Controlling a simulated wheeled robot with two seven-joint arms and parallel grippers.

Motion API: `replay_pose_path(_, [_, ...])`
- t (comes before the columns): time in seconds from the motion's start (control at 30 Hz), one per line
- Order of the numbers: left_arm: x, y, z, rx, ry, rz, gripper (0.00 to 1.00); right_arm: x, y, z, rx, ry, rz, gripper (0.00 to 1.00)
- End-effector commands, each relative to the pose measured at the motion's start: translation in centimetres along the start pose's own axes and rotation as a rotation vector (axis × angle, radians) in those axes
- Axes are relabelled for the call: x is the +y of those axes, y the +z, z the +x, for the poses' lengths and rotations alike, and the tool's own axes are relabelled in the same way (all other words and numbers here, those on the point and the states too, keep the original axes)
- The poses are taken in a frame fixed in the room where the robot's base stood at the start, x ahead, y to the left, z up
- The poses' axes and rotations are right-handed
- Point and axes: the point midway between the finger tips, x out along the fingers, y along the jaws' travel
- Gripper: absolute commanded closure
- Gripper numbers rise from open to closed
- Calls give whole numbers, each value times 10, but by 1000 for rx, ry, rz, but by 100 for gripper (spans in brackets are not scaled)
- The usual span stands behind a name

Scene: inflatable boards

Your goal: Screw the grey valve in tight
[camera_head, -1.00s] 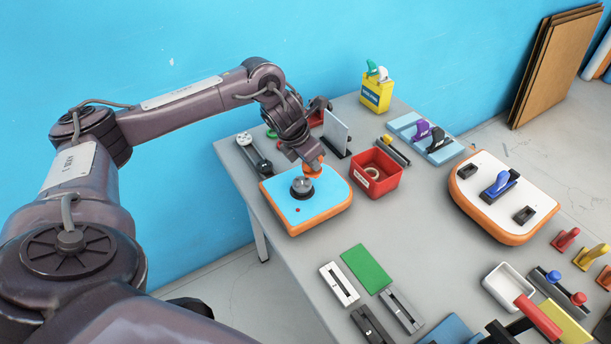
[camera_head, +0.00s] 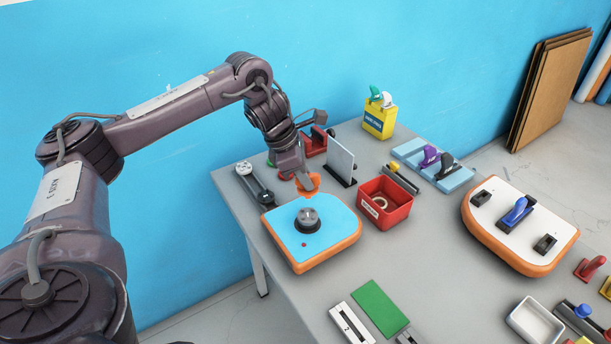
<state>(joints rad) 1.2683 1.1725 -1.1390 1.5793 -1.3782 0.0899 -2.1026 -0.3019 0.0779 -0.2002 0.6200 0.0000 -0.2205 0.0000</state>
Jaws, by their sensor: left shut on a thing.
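The grey valve (camera_head: 307,218) sits upright in a dark ring on the blue-topped board with an orange rim (camera_head: 325,257), near the table's left edge. A small red dot lies on the board in front of the valve. My left gripper (camera_head: 304,178) is shut on a small orange piece (camera_head: 308,185), just behind the board's back edge. The gripper is apart from the grey valve. The fingers partly hide the orange piece, so its full shape cannot be told. How deep the valve sits in its ring cannot be told. My right gripper is not in view.
A red bin (camera_head: 390,212) with a ring inside stands right of the board. An upright grey plate (camera_head: 341,160) and a red item are close behind the gripper. A dark bar tool (camera_head: 256,187) lies to the left. A white-topped board (camera_head: 490,222) is farther right.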

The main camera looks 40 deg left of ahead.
Motion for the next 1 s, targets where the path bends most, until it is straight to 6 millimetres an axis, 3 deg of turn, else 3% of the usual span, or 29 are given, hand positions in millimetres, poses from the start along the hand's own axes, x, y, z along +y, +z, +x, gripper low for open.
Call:
replay_pose_path(0.6, [0,-21,50,1,-1,-1,100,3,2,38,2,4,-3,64])
replay_pose_path(1.0, [0,-22,52,0,0,-1,100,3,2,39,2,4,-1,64])
